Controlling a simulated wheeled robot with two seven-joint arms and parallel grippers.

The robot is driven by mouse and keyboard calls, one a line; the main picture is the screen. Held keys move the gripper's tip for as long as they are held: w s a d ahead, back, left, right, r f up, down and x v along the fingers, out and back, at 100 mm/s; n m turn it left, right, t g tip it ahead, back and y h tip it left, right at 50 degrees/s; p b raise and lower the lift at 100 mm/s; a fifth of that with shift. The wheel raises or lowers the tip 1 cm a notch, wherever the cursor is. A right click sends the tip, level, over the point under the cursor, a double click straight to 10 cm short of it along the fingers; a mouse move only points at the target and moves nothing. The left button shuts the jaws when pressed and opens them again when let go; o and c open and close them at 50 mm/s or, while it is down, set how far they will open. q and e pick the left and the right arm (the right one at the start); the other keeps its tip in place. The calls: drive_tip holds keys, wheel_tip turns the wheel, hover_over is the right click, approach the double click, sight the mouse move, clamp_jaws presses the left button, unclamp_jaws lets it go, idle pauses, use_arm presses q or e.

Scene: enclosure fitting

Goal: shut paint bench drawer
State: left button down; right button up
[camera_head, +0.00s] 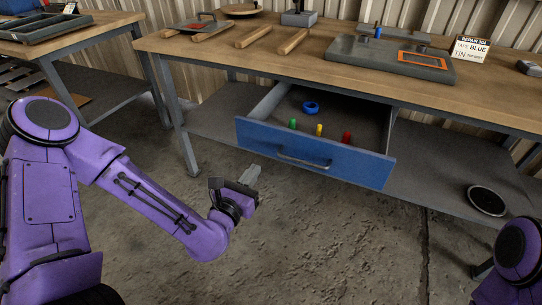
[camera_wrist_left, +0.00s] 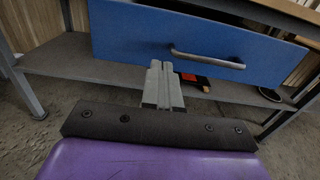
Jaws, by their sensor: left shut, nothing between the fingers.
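The blue-fronted drawer (camera_head: 340,164) of the wooden-topped bench (camera_head: 300,52) is pulled out toward me. It holds a blue ring (camera_head: 311,107) and small green (camera_head: 293,124), yellow (camera_head: 319,130) and red (camera_head: 346,137) pieces. Its metal handle (camera_head: 303,161) is on the front face. My left gripper (camera_head: 253,172) is shut and empty, in front of the drawer's left part and below its top edge. In the left wrist view the shut fingers (camera_wrist_left: 162,72) point at the lower part of the blue front (camera_wrist_left: 135,35), left of the handle (camera_wrist_left: 207,57). I cannot tell whether they touch. My right gripper is not in view.
The bench top carries wooden bars (camera_head: 253,36), a grey tray (camera_head: 345,49) and a small sign (camera_head: 470,48). A dark round disc (camera_head: 487,200) lies on the lower shelf at right. Another bench (camera_head: 75,30) stands at left. The concrete floor before the drawer is clear.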

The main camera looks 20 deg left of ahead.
use_arm(q)
drive_tip(key=b, duration=0.6)
approach(275, 142)
drive_tip(key=w, duration=0.6)
drive_tip(key=shift+w, duration=0.45)
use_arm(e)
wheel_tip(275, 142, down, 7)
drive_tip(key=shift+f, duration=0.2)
use_arm(q)
drive_tip(key=shift+d, duration=0.1)
